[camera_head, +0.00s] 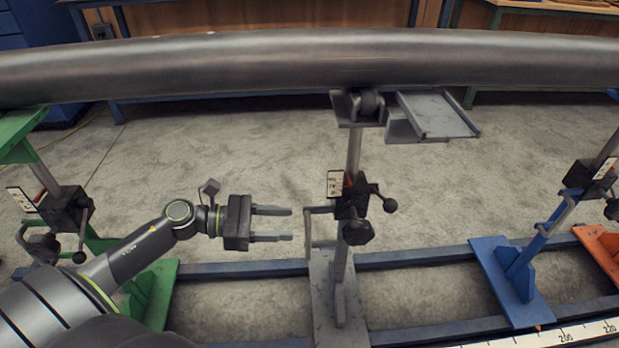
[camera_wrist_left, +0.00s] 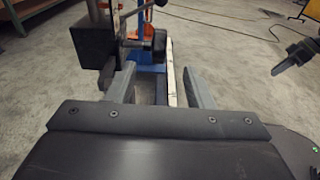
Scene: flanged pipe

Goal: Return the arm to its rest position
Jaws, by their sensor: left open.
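My left gripper (camera_head: 272,224) comes in from the left in the head view. Its two fingers are apart and nothing is between them. It points right, toward the grey pipe stand (camera_head: 346,215), with its tips a little left of the stand's post. In the left wrist view the open fingers (camera_wrist_left: 160,92) show at the middle, with a dark clamp block (camera_wrist_left: 88,47) of a stand just beyond at upper left.
A large steel pipe (camera_head: 300,68) spans the scene on stands above my gripper. A grey tray-like bracket (camera_head: 435,115) sits beside the stand top. A green stand (camera_head: 150,290) is at left, a blue stand (camera_head: 512,275) at right. Blue rails and a ruler (camera_head: 575,338) run along the front.

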